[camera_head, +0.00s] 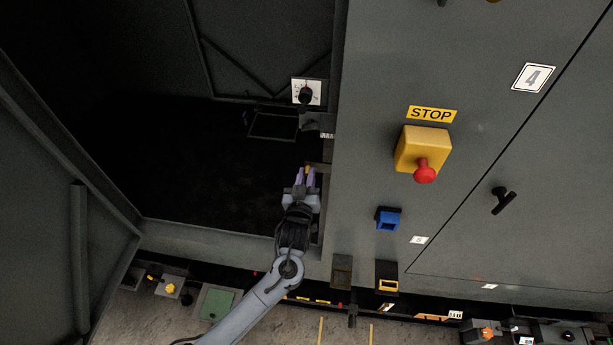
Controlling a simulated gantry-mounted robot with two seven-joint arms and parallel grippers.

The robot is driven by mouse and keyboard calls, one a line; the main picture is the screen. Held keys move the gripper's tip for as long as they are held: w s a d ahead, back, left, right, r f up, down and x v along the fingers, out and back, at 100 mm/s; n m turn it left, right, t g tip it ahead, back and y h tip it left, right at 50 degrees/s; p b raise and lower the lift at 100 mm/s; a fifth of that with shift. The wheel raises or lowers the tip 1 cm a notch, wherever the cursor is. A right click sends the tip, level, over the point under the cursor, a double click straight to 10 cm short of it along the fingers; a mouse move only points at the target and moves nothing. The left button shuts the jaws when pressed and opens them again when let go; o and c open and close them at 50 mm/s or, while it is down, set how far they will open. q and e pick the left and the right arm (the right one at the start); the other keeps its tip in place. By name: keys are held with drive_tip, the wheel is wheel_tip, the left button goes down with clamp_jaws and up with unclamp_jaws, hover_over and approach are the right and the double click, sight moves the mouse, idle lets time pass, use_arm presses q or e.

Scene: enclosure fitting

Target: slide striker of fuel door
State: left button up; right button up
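My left gripper (306,174) reaches up from the bottom centre to the inner right edge of the dark open compartment. Its two purple fingers show a narrow gap. A small orange-brown piece (308,168) shows at the fingertips; it may be the striker, but it is too small to be sure. I cannot tell whether the fingers touch it or grip it. My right gripper is not in view.
A grey door (40,190) stands open at the left. A white plate with a black knob (306,92) is above the gripper. The grey panel (370,130) at right carries a yellow box with a red stop button (424,172) and a blue fitting (388,218). The compartment's middle looks clear.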

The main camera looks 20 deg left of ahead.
use_arm(q)
clamp_jaws()
drive_tip(key=shift+w+d, duration=0.1)
drive_tip(key=shift+d, duration=0.45)
drive_tip(key=shift+o, duration=2.4)
unclamp_jaws()
